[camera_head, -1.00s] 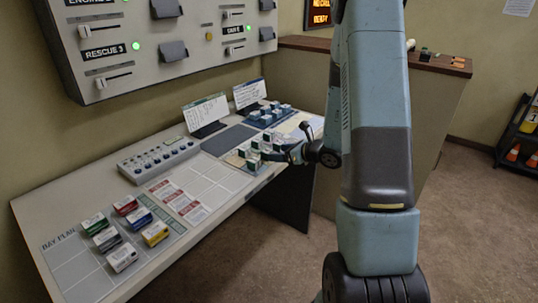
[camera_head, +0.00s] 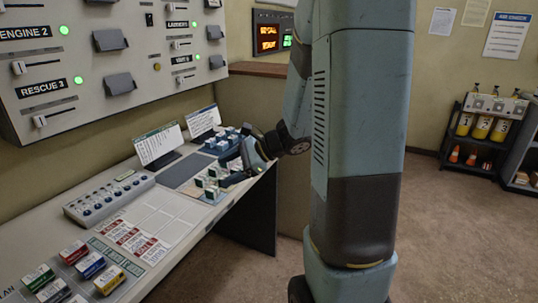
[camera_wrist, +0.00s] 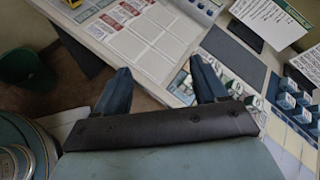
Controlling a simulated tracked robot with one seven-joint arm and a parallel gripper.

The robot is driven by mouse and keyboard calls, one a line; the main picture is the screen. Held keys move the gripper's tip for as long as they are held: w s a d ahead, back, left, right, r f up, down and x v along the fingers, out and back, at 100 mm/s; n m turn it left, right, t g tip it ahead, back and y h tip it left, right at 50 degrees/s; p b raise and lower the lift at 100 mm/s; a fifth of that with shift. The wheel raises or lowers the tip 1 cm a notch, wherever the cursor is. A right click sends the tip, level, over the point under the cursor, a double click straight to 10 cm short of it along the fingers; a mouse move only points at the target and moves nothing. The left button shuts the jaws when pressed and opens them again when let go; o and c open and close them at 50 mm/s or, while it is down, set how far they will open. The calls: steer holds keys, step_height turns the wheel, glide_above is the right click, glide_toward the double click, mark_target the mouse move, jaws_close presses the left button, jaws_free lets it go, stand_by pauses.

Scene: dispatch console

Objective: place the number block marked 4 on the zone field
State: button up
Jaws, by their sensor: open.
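Several small white-and-green number blocks (camera_head: 207,187) stand on a light mat on the desk. Their digits are too small to read, so I cannot tell which is the 4. Some pale blocks also show beside my right finger in the wrist view (camera_wrist: 250,104). My gripper (camera_head: 254,152) is above the desk's front edge, just right of and above these blocks. In the wrist view my gripper (camera_wrist: 160,86) has its fingers wide apart, with nothing between them. A pale printed grid (camera_head: 165,217) lies on the desk; I cannot tell whether it is the zone field.
Blue blocks (camera_wrist: 287,101) stand in a group behind the pale ones. A dark pad (camera_head: 182,170) and upright cards (camera_head: 158,145) are nearby. A switch box (camera_head: 108,198) and coloured boxes (camera_head: 90,265) occupy the desk's left part. A green bin (camera_wrist: 27,68) stands on the floor.

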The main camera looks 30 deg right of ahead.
steer(key=s+d+r+n+h, duration=0.1)
steer(key=s+r+n+h, duration=0.4)
steer(key=s+n, duration=0.4)
steer(key=s+d+r+n+h, duration=0.1)
steer(key=s+r+n+h, duration=0.4)
steer(key=s+r+n, duration=0.3)
steer(key=s+n, duration=0.1)
steer(key=s, duration=0.2)
steer(key=shift+d+r+h, duration=0.2)
steer(key=shift+r+h, duration=0.1)
